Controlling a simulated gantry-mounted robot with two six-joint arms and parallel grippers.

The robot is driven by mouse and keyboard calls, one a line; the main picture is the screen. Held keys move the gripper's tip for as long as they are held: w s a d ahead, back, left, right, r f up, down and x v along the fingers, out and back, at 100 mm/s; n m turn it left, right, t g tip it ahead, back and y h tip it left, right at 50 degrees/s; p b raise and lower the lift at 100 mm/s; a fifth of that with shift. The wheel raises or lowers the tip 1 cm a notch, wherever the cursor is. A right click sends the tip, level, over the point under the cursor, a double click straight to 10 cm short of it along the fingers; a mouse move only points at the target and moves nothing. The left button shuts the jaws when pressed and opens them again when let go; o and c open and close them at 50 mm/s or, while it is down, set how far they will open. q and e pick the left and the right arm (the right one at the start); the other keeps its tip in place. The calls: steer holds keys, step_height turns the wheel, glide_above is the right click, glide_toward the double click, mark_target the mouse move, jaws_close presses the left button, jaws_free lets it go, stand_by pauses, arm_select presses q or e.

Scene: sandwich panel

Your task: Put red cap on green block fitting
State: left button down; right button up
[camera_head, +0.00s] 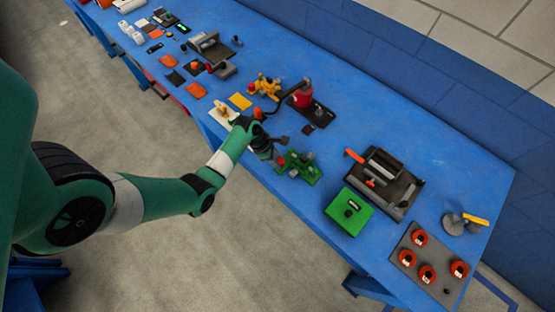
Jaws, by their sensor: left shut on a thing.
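My left gripper (277,158) reaches over the blue table from the left and is shut. A small red cap (281,161) shows at its fingertips. The green block fitting (304,173) lies just to the right of the fingertips, with grey parts on it. The cap is at the left end of the fitting. I cannot tell whether it touches the fitting or is held just above it. My right gripper is not in view.
A green box (349,211), a dark tray with a grey handle (384,177) and a grey panel with several red round parts (416,271) stand to the right. A red device on a black base (303,97) stands behind. The table (445,150) is clear at the back right.

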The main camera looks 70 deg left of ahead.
arm_select(q)
steer(key=shift+r+p, duration=0.1)
steer(key=shift+p, duration=0.3)
steer(key=shift+f, duration=0.2)
stand_by(0.6)
steer(key=shift+f+b, duration=0.4)
steer(key=shift+f, duration=0.2)
steer(key=shift+f, duration=0.15)
steer(key=shift+f, duration=0.35)
stand_by(0.6)
steer(key=shift+f, duration=0.1)
stand_by(0.4)
steer(key=shift+f, duration=0.25)
